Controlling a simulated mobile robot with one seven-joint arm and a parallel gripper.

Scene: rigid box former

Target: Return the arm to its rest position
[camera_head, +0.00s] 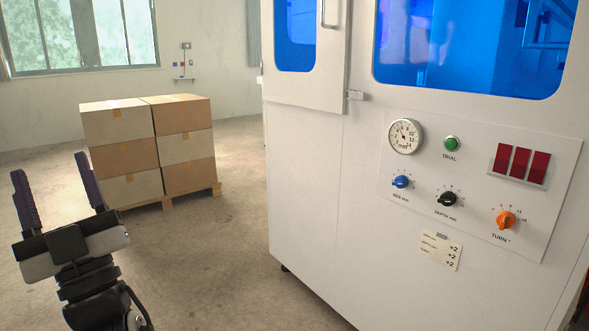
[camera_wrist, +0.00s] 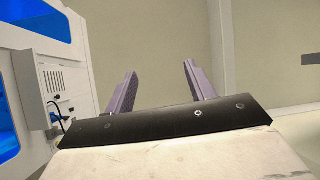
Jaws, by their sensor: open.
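My gripper (camera_head: 54,185) is at the lower left of the head view, raised with its two dark fingers pointing up and apart. Nothing is between the fingers. It is well left of the white machine (camera_head: 310,200) and touches nothing that I can see. In the wrist view my gripper (camera_wrist: 158,85) also shows open and empty, its fingers against a plain beige wall. Most of my arm below the wrist is out of view.
The machine's panel (camera_head: 480,185) carries a gauge, a green button, three knobs and red displays. Stacked cartons (camera_head: 120,155) stand on a pallet (camera_head: 190,198) behind my gripper. Bare floor (camera_head: 215,255) lies between my gripper and the machine. The machine's side (camera_wrist: 65,75) shows left in the wrist view.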

